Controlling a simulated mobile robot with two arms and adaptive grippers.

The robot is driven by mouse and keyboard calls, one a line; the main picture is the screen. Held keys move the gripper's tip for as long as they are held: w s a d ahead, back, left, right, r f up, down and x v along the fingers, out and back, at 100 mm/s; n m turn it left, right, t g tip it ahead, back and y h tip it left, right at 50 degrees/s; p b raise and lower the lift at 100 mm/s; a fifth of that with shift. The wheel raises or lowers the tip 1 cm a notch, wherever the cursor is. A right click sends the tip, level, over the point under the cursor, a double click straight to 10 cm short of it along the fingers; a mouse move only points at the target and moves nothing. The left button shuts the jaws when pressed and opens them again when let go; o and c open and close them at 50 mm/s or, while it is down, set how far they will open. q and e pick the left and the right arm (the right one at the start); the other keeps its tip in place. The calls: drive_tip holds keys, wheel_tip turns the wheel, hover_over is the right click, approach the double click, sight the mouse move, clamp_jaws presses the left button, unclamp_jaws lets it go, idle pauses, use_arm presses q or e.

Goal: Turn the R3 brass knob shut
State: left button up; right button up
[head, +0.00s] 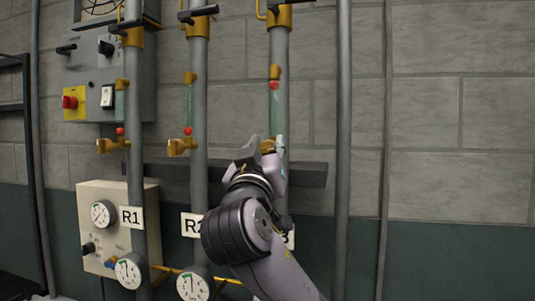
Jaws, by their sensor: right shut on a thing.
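The R3 brass knob (267,146) is on the lower end of the R3 sight tube, on the rightmost of the three labelled pipes. My right gripper (272,145) is at this knob and shut on it; its fingers and wrist hide most of the brass. The R3 label (290,238) is mostly covered by my right arm. My left gripper is not in view.
Similar brass knobs on R1 (113,145) and R2 (182,146) stick out to the left. A dark horizontal rail (310,174) runs behind the pipes. Round gauges (192,284) and a beige box (100,215) are low at left. The wall at right is clear apart from thin pipes.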

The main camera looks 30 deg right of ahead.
drive_tip(key=n+y, duration=0.1)
drive_tip(key=n, duration=0.1)
drive_tip(key=shift+n+t, duration=0.3)
drive_tip(key=shift+t, duration=0.1)
drive_tip(key=n+y+p, duration=0.1)
drive_tip(key=n, duration=0.1)
drive_tip(key=shift+r+n, duration=0.1)
drive_tip(key=shift+n, duration=0.2)
drive_tip(key=n+y+p, duration=0.1)
drive_tip(key=n, duration=0.1)
drive_tip(key=n+y+p, duration=0.1)
drive_tip(key=n, duration=0.1)
drive_tip(key=shift+r+n+t+y+p, duration=0.1)
drive_tip(key=shift+n+t+y+p, duration=0.2)
drive_tip(key=shift+p, duration=0.05)
drive_tip(key=n+y+p, duration=0.1)
drive_tip(key=n+p, duration=0.2)
drive_tip(key=n+y+p, duration=0.1)
drive_tip(key=n+p, duration=0.2)
drive_tip(key=shift+w+n+g+p, duration=0.1)
drive_tip(key=shift+n+g+p, duration=0.2)
drive_tip(key=shift+g+p, duration=0.1)
drive_tip(key=shift+a+f+n+g+y+p, duration=0.1)
drive_tip(key=shift+f+n+g+y+p, duration=0.3)
drive_tip(key=shift+n+p, duration=0.7)
drive_tip(key=o, duration=1.1)
